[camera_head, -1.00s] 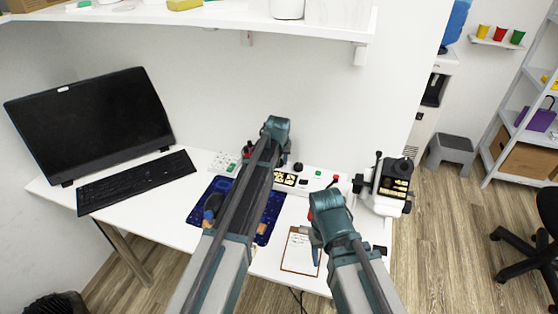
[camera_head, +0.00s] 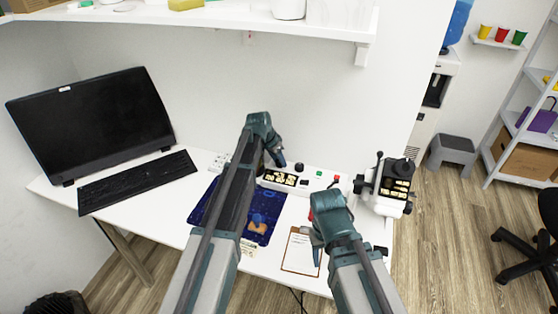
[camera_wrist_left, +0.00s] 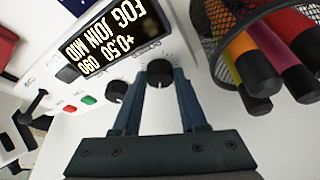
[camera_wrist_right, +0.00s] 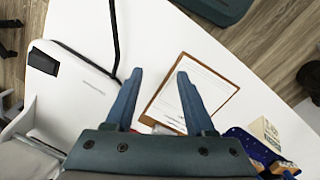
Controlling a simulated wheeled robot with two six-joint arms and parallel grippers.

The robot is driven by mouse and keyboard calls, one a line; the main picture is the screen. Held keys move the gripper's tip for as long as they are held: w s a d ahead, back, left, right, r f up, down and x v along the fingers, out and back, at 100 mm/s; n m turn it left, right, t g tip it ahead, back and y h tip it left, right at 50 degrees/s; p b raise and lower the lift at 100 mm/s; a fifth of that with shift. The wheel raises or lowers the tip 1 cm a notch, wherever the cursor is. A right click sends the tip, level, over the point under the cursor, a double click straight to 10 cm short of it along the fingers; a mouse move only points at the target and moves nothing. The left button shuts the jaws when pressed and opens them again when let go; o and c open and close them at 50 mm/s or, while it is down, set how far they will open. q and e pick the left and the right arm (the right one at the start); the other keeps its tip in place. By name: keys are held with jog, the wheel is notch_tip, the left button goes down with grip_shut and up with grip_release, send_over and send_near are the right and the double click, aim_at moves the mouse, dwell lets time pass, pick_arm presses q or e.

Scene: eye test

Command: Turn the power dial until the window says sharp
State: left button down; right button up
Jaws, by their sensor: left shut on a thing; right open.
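A white panel (camera_head: 325,181) on the desk carries a dark window (camera_head: 280,177) with pale lettering. In the left wrist view the window (camera_wrist_left: 110,35) is upside down; I read FOG at one end of its upper line and +0.50 and 090 below. My left gripper (camera_wrist_left: 160,80) is shut on a round black dial (camera_wrist_left: 160,70) beside the window; its small label is not clearly legible. In the head view my left gripper (camera_head: 279,161) covers that dial. A second black knob (camera_wrist_left: 117,90) is free. My right gripper (camera_wrist_right: 158,76) is open and empty above the desk.
Green (camera_wrist_left: 88,99) and red (camera_wrist_left: 70,107) buttons sit near the second knob. A mesh cup of pens (camera_wrist_left: 235,50) stands close beside my left fingers. A clipboard (camera_head: 300,252) lies under my right gripper. A black-and-white instrument (camera_head: 390,187) stands at the right.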

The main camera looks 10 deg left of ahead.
pick_arm(q)
jog(key=m, duration=0.2)
jog(key=m+g+h, duration=0.1)
jog(key=m, duration=0.1)
jog(key=shift+w+a, duration=0.15)
jog(key=shift+w, duration=0.05)
jog(key=shift+m+g+h, duration=0.3)
jog(key=shift+m+g, duration=0.2)
jog(key=shift+m, duration=1)
jog(key=shift+c, duration=2.2)
grip_release()
